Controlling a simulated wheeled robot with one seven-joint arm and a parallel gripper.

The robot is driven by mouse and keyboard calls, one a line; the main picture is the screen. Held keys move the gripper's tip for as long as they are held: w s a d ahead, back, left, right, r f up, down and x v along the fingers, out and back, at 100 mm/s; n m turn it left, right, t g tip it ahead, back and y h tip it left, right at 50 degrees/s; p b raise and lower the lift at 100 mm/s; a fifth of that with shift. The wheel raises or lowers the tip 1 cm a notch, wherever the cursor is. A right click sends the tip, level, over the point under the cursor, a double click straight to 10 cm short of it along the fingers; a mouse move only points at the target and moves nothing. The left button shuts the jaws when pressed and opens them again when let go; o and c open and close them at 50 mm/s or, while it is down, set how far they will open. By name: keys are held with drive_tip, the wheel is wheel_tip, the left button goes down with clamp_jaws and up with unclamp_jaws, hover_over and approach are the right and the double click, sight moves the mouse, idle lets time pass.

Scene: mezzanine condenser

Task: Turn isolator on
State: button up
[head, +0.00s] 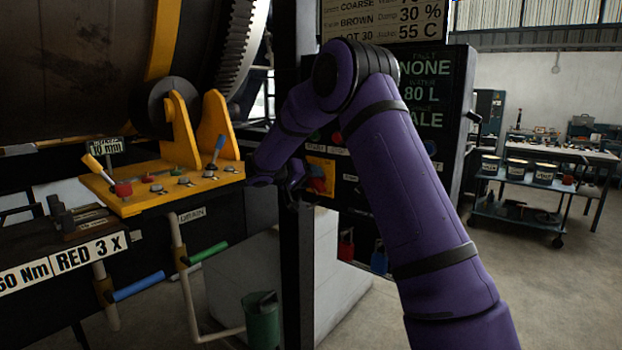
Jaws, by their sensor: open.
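A dark control panel (425,160) stands at the centre right, partly hidden by my purple arm. A yellow plate with a red part on it, which looks like the isolator (317,184), is on the panel's left side. Its handle position cannot be made out. My gripper (280,186) is open, just left of the yellow plate in the picture, in front of a dark post. It appears empty. Whether it touches the isolator cannot be told.
A yellow shelf (150,202) with levers and knobs stands at the left, below a large drum (80,70). Red (346,246) and blue (379,258) padlock-like items hang below the panel. A trolley (520,215) and open floor are at the right.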

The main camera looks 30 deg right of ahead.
drive_tip(key=c, duration=0.9)
drive_tip(key=shift+n, duration=0.3)
drive_tip(key=n, duration=0.1)
drive_tip(key=n+g+h, duration=0.1)
drive_tip(key=shift+w+a+f+n+h, duration=0.1)
drive_tip(key=shift+a+f+n+h, duration=0.05)
drive_tip(key=shift+n+h, duration=0.2)
drive_tip(key=n, duration=0.2)
drive_tip(key=n+h, duration=0.1)
drive_tip(key=n, duration=0.1)
drive_tip(key=shift+f+g+h, duration=0.15)
drive_tip(key=shift+g+h, duration=0.1)
drive_tip(key=shift+g, duration=0.05)
drive_tip(key=n+h, duration=0.1)
drive_tip(key=n, duration=0.3)
drive_tip(key=shift+f+n+h, duration=0.2)
drive_tip(key=shift+n+h, duration=0.05)
drive_tip(key=shift+h, duration=0.15)
drive_tip(key=shift+f+n+t+h, duration=0.1)
drive_tip(key=shift+n+t+h, duration=0.35)
drive_tip(key=shift+n, duration=0.85)
drive_tip(key=shift+f+n+t+h, duration=0.1)
drive_tip(key=shift+n+t+h, duration=0.3)
drive_tip(key=shift+n, duration=0.9)
